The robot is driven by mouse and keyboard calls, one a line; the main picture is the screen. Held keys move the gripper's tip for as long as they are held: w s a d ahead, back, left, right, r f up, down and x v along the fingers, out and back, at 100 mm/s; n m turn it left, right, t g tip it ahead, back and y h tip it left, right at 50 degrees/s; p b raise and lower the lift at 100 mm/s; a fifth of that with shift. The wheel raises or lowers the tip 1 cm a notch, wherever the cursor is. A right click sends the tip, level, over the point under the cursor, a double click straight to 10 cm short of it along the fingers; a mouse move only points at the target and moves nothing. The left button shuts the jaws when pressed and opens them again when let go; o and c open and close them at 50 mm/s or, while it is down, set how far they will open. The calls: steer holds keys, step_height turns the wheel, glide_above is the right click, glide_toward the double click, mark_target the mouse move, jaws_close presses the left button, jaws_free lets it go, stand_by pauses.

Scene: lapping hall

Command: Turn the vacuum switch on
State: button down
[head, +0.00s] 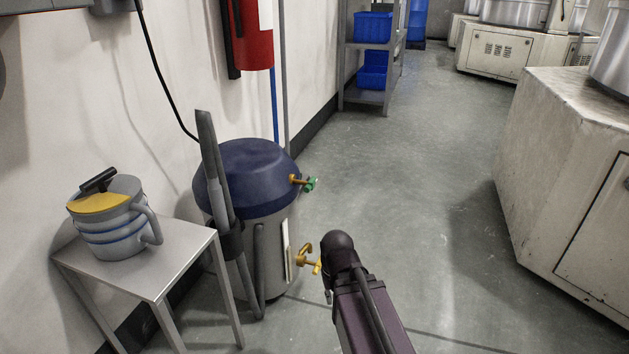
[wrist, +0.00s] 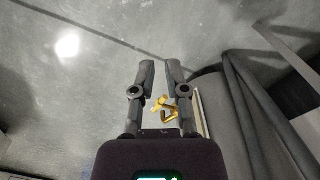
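A grey drum (head: 268,232) with a dark blue domed lid (head: 250,172) stands on the floor by the wall, and a dark wand leans on its front. A brass fitting with a green end (head: 309,184) sticks out at the lid's edge. A lower brass fitting with a yellow lever (head: 312,264) sticks out near a pale strip; it also shows in the wrist view (wrist: 168,108). No part is clearly marked as the vacuum switch. My gripper (wrist: 161,68) is open and empty, its fingers pointing past the lower fitting. In the head view my arm mostly hides it.
A metal stool (head: 185,262) left of the drum carries a grey pail (head: 115,232) with a yellow top. A fire extinguisher (head: 254,40) hangs above. A shelf (head: 366,95) with blue bins stands behind. A pale machine cabinet (head: 560,180) is at right; the floor between is clear.

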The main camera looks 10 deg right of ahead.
mark_target(314, 178)
steer(key=w+d+r+m+y+p, duration=0.1)
steer(key=w+r+m+p, duration=0.2)
steer(key=w+r+p, duration=1)
steer(key=w+d+r+m+t+y+p, duration=0.1)
steer(key=w+d+r+m+p, duration=0.1)
steer(key=w+r+p, duration=1.2)
step_height(314, 178, up, 8)
steer(key=m+p, duration=0.1)
steer(key=p, duration=0.6)
steer(key=shift+r+p, duration=0.15)
steer(key=shift+p, duration=0.2)
steer(key=shift+d, duration=0.1)
steer(key=f+b, duration=0.4)
steer(key=w+a+f+b, duration=0.1)
steer(key=f+b, duration=0.4)
steer(key=a+f+b, duration=0.1)
steer(key=f+b, duration=0.3)
steer(key=b, duration=0.1)
steer(key=shift+w+a+f, duration=0.2)
steer(key=shift+w+f, duration=0.05)
steer(key=shift+f, duration=0.15)
steer(key=shift+w+a, duration=0.1)
steer(key=shift+a, duration=0.05)
steer(key=shift+d, duration=0.2)
